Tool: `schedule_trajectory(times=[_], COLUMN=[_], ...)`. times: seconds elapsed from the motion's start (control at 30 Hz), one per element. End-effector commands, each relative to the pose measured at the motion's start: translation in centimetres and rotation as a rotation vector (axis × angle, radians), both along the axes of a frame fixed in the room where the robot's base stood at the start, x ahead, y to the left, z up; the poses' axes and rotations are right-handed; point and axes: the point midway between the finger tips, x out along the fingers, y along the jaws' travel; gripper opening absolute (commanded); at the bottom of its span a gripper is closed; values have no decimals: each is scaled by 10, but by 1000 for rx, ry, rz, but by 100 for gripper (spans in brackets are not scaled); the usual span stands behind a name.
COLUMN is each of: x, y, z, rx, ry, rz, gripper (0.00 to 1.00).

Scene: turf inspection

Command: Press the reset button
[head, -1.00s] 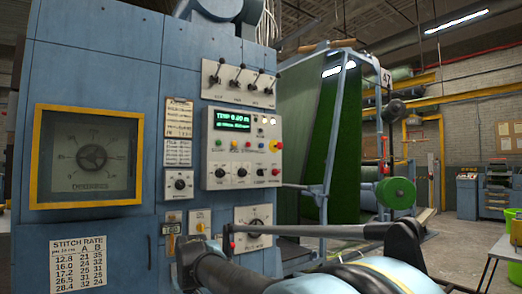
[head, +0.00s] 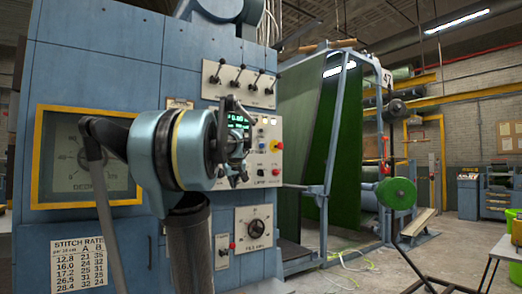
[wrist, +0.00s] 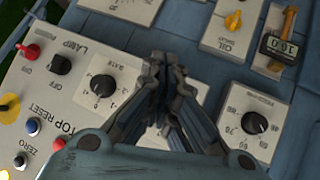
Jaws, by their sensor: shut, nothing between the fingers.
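The control panel (head: 268,160) with a green-lit display (head: 238,121) is on the blue machine, partly hidden by my arm in the head view. In the wrist view the panel (wrist: 35,85) fills the left side, with lettering that reads like "STOP RESET" and "ZERO". A blue button (wrist: 33,127) and a red button (wrist: 58,145) sit by this lettering. I cannot tell for sure which is the reset button. My gripper (head: 238,140) is before the panel; its fingers (wrist: 158,95) are shut and empty, to the right of these buttons in the wrist view.
A red-and-yellow button (wrist: 9,103) and black knobs (wrist: 103,85) share the panel. Toggle switches (head: 238,78) stick out above it. A separate dial plate (head: 254,232) is below, and a yellow-framed gauge (head: 38,160) is at the left. Open floor (head: 440,250) lies to the right.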

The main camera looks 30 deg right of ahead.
Motion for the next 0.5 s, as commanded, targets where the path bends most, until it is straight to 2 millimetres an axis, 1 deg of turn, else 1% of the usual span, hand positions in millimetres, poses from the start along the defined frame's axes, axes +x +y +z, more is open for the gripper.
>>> schedule_trajectory(times=[0.03,0.07,0.1,0.17,0.2,0.27,0.3,0.4,0.5], x=[7,10,15,20,21,24,24,23,21], y=[-25,-38,-55,-82,-101,-128,-144,-183,-212], z=[19,28,42,62,76,94,106,131,150], rx=[-23,-40,-62,-95,-119,-153,-176,-228,-268], ry=[-24,-36,-55,-80,-97,-120,-133,-160,-180], rz=[-23,-34,-49,-73,-90,-115,-132,-169,-200], gripper=[0,0,0,0,0,0,0,0,0])
